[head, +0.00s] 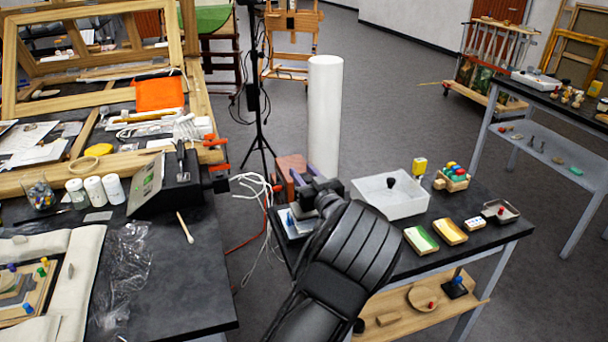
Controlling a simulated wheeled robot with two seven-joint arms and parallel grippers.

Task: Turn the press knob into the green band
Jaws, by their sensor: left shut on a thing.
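My left gripper (312,198) is at the left end of the right-hand black table, in front of a reddish-brown block with a purple part (292,170). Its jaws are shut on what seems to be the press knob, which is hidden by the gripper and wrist. I cannot make out the green band or where the knob points. A pale plate with a small blue piece (290,219) shows just left of the gripper. My right gripper is out of view.
A white tray (408,205) stands right of the gripper, a tall white cylinder (325,115) behind it. A cable (258,184) hangs between the tables. The left table (195,270) holds a black device (182,190) and jars.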

